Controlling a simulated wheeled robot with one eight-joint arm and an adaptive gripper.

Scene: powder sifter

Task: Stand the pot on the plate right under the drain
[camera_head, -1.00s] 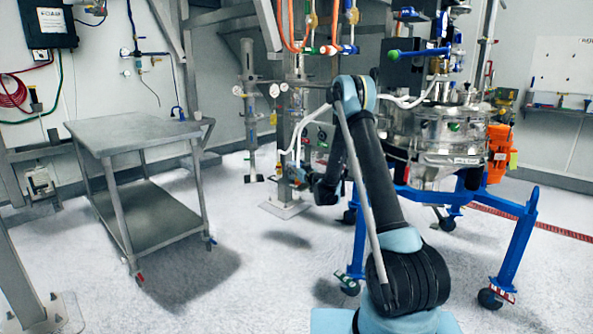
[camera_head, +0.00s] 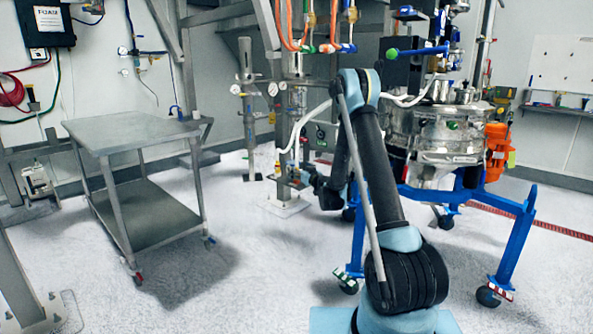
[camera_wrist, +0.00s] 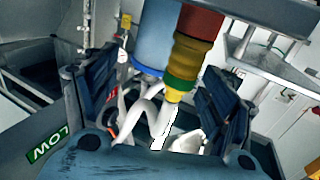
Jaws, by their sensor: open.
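My gripper (camera_head: 320,186) hangs in front of the slim steel column, left of the big vessel. In the wrist view my gripper (camera_wrist: 158,98) is open, its two dark blue fingers apart. White hoses (camera_wrist: 150,112) and a yellow, green and red fitting (camera_wrist: 186,65) show between and beyond the fingers; nothing is visibly held. A pale square plate (camera_head: 285,208) lies on the floor at the foot of the column. I cannot make out a separate pot, and I cannot tell which pipe end is the drain.
A large steel vessel (camera_head: 436,134) stands on a blue wheeled frame (camera_head: 516,236) at the right. A steel two-shelf table (camera_head: 133,131) stands at the left. The floor between the table and the column is clear.

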